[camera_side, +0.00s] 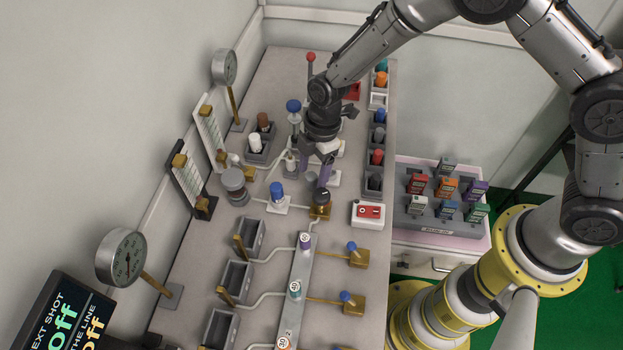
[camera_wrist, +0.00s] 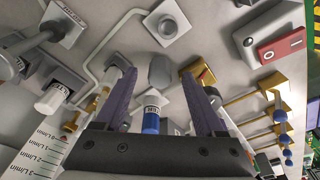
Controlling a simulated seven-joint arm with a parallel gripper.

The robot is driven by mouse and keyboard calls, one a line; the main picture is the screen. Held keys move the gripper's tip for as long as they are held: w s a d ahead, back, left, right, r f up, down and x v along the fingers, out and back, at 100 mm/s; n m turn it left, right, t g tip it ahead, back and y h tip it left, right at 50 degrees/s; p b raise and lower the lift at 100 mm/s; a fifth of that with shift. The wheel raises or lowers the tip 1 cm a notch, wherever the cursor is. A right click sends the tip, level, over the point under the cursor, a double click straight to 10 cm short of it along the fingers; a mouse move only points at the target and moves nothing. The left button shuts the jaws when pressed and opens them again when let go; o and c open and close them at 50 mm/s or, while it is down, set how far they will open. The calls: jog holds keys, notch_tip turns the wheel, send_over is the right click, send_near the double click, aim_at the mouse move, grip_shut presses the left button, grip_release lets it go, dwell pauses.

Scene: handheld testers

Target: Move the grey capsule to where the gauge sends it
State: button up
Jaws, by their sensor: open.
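My gripper (camera_side: 315,178) points down over the middle of the bench, its two purple fingers apart. A small grey piece, apparently the grey capsule (camera_side: 311,178), shows between the fingers in the side view. In the wrist view the grey piece (camera_wrist: 161,71) lies between and just beyond the fingertips (camera_wrist: 160,78); contact cannot be told. Another greyish piece (camera_side: 379,134) sits in the right-hand rack. One round dial gauge (camera_side: 224,67) stands at the back left and another (camera_side: 121,257) at the front left; their readings are too small to tell.
A narrow rack (camera_side: 374,185) of coloured capsules runs along the right edge. Grey open bins (camera_side: 238,280) line the left front. A red-and-white button box (camera_side: 368,214) and a blue-topped knob (camera_side: 277,190) stand close to my gripper. A tray of coloured blocks (camera_side: 470,232) is at the right.

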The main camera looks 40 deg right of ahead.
jog(key=shift+f, duration=0.15)
grip_shut()
dwell(0.4)
